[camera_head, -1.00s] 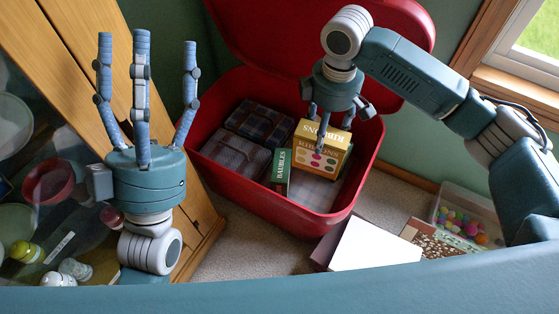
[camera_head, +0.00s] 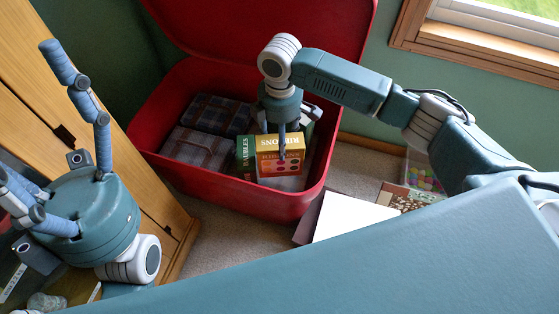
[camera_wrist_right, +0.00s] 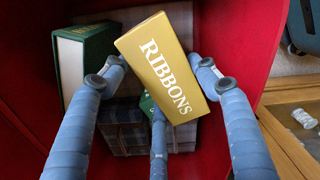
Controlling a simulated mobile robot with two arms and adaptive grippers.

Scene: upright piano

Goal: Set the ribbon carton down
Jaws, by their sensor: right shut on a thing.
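The yellow ribbon carton (camera_head: 276,163), lettered RIBBONS, is inside the red trunk (camera_head: 220,193). My right gripper (camera_head: 283,150) is shut on it from above; its fingers also surround the carton (camera_wrist_right: 167,68) in the right wrist view. The carton looks near upright in the head view; I cannot tell whether its base touches anything. The green baubles box (camera_head: 245,153) is close on its left, partly behind it. My left gripper (camera_head: 62,150) is at the far left, outside the trunk, fingers spread and empty.
Folded plaid cloths (camera_head: 200,147) lie in the trunk's left part. The trunk's raised lid (camera_head: 265,25) stands behind. A white flat panel (camera_head: 350,215) and a clear bin of coloured balls (camera_head: 422,178) are to the right. A wooden cabinet (camera_head: 150,185) stands left of the trunk.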

